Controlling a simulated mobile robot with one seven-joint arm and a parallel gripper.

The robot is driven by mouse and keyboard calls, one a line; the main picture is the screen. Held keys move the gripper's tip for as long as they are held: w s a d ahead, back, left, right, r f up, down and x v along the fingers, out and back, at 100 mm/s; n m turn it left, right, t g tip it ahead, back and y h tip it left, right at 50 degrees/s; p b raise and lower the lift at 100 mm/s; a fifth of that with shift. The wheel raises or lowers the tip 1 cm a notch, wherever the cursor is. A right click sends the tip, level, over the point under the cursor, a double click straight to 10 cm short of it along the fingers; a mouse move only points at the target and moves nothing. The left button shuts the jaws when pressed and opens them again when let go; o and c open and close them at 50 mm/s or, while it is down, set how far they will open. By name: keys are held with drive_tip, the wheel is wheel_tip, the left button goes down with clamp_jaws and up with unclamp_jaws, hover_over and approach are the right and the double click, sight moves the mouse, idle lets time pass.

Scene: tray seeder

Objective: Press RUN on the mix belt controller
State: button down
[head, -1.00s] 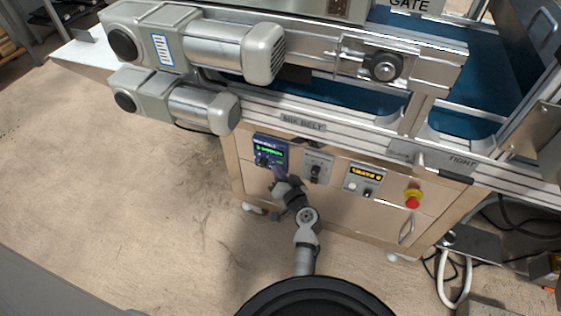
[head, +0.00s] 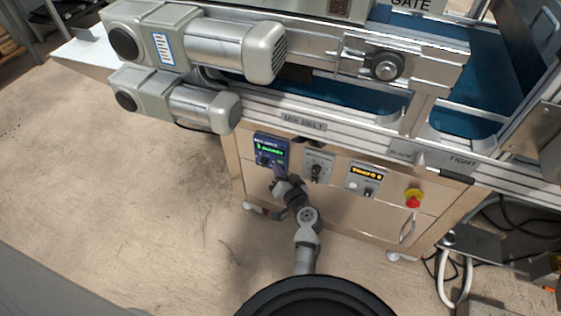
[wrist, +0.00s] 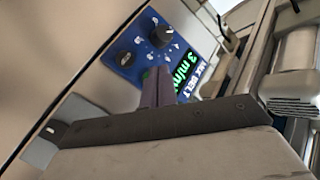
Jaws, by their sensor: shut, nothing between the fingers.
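The mix belt controller (head: 271,150) is a small blue box on the cabinet front, with a lit green readout. In the wrist view the blue panel (wrist: 188,50) is tilted and carries the words MIX BELT, a green readout that looks like "3 m/min", a round black knob (wrist: 162,36) and a dark oval control (wrist: 124,58). My gripper (head: 281,178) is just below the controller in the head view. In the wrist view its fingers (wrist: 158,72) are together and empty, in front of the panel's lower part. They hide part of the panel; I cannot tell whether they touch it.
To the right on the cabinet are a grey knob box (head: 318,166), a white box with a yellow display (head: 364,181) and a red emergency stop button (head: 414,197). The belt frame with two motors (head: 235,52) overhangs above. The floor at left is clear.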

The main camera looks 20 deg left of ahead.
drive_tip(key=shift+w, duration=0.1)
idle(0.7)
drive_tip(key=shift+w+b, duration=0.35)
